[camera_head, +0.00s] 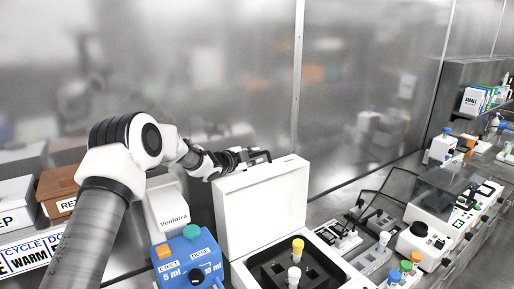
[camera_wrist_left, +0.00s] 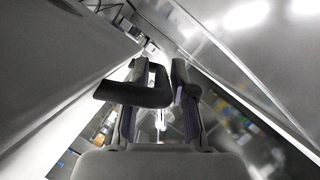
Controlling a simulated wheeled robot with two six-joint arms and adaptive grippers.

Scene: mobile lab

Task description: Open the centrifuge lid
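The centrifuge is a white box (camera_head: 240,272) in the lower middle of the head view. Its white lid (camera_head: 262,205) stands upright at the back, open. Inside is a black insert (camera_head: 268,273) with square wells and a yellow-capped and a white-capped tube. My left gripper (camera_head: 258,157) is at the upper edge of the lid, partly hidden behind it. In the left wrist view its two dark fingers (camera_wrist_left: 160,100) are apart with a gap between them. My right gripper is not in view.
A blue dispenser (camera_head: 187,262) and a white Ventorra box (camera_head: 168,212) stand left of the centrifuge. Dark racks (camera_head: 375,222) and a white device with a translucent cover (camera_head: 440,195) stand to its right. A metal wall (camera_head: 215,60) runs close behind.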

